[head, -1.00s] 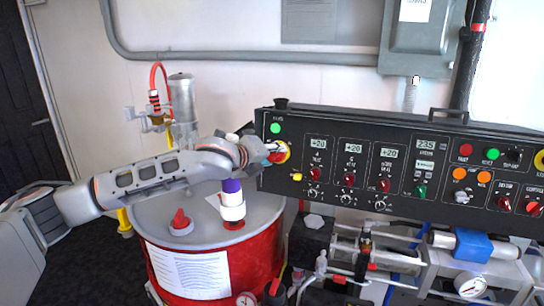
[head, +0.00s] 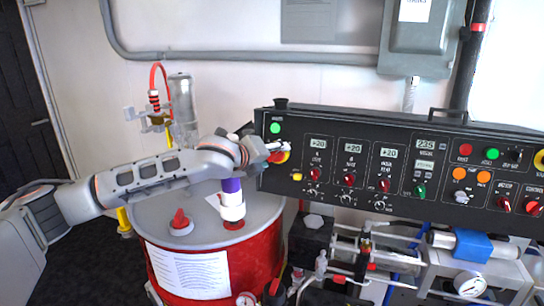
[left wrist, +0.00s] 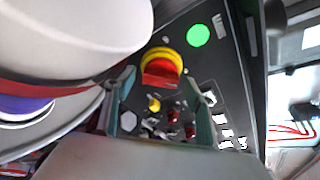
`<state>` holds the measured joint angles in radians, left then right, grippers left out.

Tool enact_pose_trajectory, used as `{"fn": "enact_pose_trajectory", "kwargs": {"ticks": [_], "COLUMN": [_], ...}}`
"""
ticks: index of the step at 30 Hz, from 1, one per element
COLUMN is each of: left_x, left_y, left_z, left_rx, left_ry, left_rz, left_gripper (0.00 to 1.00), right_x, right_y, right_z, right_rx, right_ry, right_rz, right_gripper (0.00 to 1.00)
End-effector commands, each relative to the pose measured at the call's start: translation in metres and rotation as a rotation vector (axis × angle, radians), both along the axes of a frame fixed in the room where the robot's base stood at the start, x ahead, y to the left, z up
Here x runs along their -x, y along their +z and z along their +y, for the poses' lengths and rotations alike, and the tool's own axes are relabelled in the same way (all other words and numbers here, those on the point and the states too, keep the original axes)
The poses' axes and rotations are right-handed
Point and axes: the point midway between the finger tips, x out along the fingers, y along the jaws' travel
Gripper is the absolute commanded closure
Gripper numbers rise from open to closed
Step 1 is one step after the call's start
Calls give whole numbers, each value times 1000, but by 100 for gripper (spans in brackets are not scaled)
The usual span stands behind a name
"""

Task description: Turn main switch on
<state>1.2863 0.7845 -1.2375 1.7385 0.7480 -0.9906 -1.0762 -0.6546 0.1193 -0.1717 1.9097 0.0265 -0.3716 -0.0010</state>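The main switch, a red knob on a yellow round base (head: 284,156), is at the left end of the black control panel (head: 330,187). My left gripper (head: 277,150) is at the switch and partly hides it in the head view. In the left wrist view the red knob (left wrist: 161,72) lies between the tips of my open left fingers (left wrist: 159,84), with gaps visible on both sides. I cannot tell whether a finger touches it. A bright green lamp (left wrist: 199,35) is beside the switch. My right gripper is not in view.
A red drum (head: 250,262) with a grey lid stands below my left arm, with a purple and white fitting (head: 232,200) on top. Several knobs and lamps fill the panel to the right. Pipes and a gauge (head: 469,284) are below it.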

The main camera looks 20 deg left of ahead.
Motion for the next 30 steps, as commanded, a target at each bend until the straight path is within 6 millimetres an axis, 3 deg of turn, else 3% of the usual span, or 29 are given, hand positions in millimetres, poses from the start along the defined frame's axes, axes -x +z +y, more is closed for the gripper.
{"fn": "enact_pose_trajectory", "kwargs": {"ticks": [8,21,30], "left_x": [12,87,109], "left_y": [6,34,42], "left_z": [3,20,25], "left_rx": [2,-1,0], "left_ry": [0,0,0], "left_rz": [-2,-2,0], "left_gripper": [46,46,46], "right_x": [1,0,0], "right_y": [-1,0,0], "right_z": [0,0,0], "right_rx": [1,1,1], "right_ry": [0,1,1], "right_rz": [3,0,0], "right_gripper": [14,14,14]}}
